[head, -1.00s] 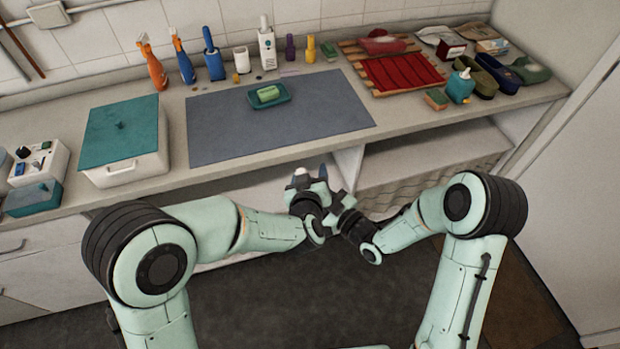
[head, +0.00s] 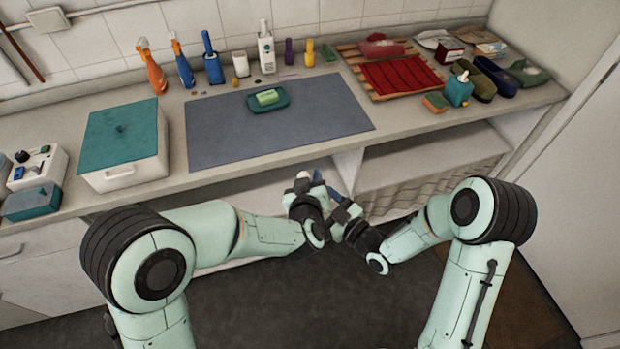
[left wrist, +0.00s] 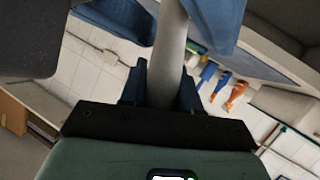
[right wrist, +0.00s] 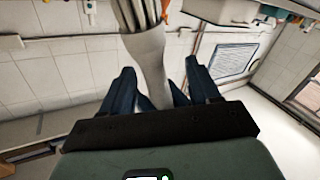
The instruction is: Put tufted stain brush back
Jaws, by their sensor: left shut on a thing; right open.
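The thing I take for the tufted stain brush has a pale grey handle, seen in the left wrist view (left wrist: 168,65). My left gripper (left wrist: 160,88) is shut on this handle. In the head view the left gripper (head: 304,188) is low in front of the counter, with a small pale tip showing above it. My right gripper (head: 335,192) is close beside it on the right. In the right wrist view its blue fingers (right wrist: 160,75) stand open on either side of the pale handle (right wrist: 148,60), whose striped end is cut off at the top. Contact there is unclear.
Along the back wall stand an orange spray bottle (head: 152,68), a blue one (head: 183,65), a blue holder (head: 212,68) and a white cup (head: 240,63). A grey mat (head: 220,125) bears a soap dish (head: 268,104). A lidded white bin (head: 135,172) stands left.

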